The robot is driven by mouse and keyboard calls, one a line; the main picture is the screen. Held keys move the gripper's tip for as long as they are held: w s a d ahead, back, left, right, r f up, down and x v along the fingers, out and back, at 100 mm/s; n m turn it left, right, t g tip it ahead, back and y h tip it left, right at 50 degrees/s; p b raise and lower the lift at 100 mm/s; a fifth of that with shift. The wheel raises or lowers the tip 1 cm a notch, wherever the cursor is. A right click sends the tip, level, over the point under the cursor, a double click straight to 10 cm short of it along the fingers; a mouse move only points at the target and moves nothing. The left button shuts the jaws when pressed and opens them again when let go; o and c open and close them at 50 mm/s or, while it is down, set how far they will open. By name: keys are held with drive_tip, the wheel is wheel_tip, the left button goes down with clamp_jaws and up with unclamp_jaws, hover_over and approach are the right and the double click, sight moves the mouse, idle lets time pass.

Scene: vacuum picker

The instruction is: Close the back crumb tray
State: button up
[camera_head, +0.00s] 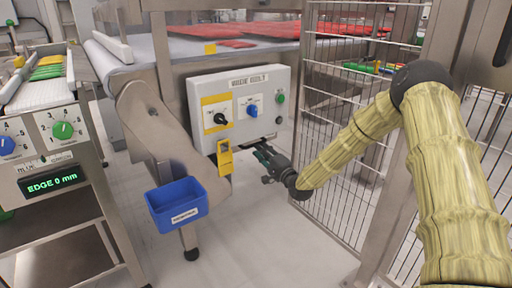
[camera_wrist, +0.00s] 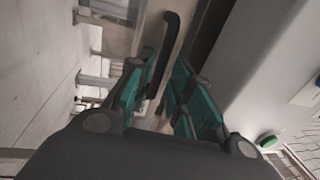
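I cannot clearly make out the back crumb tray in the head view; the area behind the control box is hidden. In the wrist view a black bar-like handle (camera_wrist: 172,42) stands out in front of a grey metal face, and it may belong to the tray. My gripper (camera_wrist: 165,72) has its two teal-padded fingers apart, with the handle's lower end seen between them. I cannot tell if they touch it. In the head view my gripper (camera_head: 262,153) is low, just under the control box, right of a yellow latch-like part.
A grey control box (camera_head: 271,77) with knobs hangs above my gripper. A blue bin (camera_head: 176,203) is at the lower left. A wire mesh fence (camera_head: 330,120) stands close on the right. A conveyor with red items is behind. The floor below my gripper is clear.

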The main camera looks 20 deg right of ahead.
drive_tip(key=v, duration=0.7)
idle(0.4)
drive_tip(key=s+a+f+n+g+h+p, duration=0.1)
drive_tip(key=s+a+f+n+g, duration=0.5)
drive_tip(key=s+f, duration=0.6)
drive_tip(key=s+a+f+n+g+h+p, duration=0.1)
drive_tip(key=s+a+f+g, duration=0.3)
drive_tip(key=s+a+f, duration=0.75)
drive_tip(key=s+d+f+n+g+h, duration=0.1)
drive_tip(key=s+f+n+g, duration=0.2)
drive_tip(key=s, duration=0.7)
drive_tip(key=s+d+f+n+g+h+p, duration=0.15)
drive_tip(key=s+f+g, duration=0.25)
drive_tip(key=s, duration=0.7)
drive_tip(key=s+d+f+n+g+h, duration=0.1)
drive_tip(key=s+f+n+g, duration=0.2)
drive_tip(key=s, duration=0.7)
wheel_tip(320, 180, up, 38)
drive_tip(key=p, duration=3.8)
drive_tip(key=shift+f, duration=0.15)
